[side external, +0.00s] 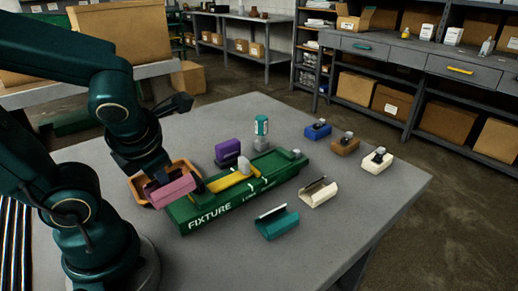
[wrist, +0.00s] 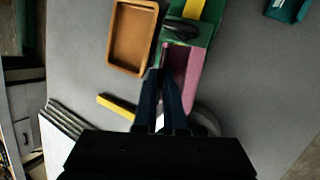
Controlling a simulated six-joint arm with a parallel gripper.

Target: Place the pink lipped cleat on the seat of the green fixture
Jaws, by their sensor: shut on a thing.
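The pink lipped cleat (side external: 170,190) is held in my gripper (side external: 158,174), at the near left end of the green fixture (side external: 235,203). In the wrist view, the pink cleat (wrist: 187,62) shows between and to the right of my dark fingers (wrist: 167,78), over the green fixture (wrist: 207,32). The fixture is a long green body marked FIXTURE, with a yellow strip (side external: 236,187) and a grey rounded part (side external: 244,166) on top. The cleat appears raised above the table; whether it touches the fixture I cannot tell. My gripper hides part of the cleat.
An orange-brown tray (side external: 134,186) stands close beside the cleat. Teal (side external: 276,223) and cream (side external: 319,193) cleats lie in front. Blue, brown and white pieces sit at right. The table's front is clear.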

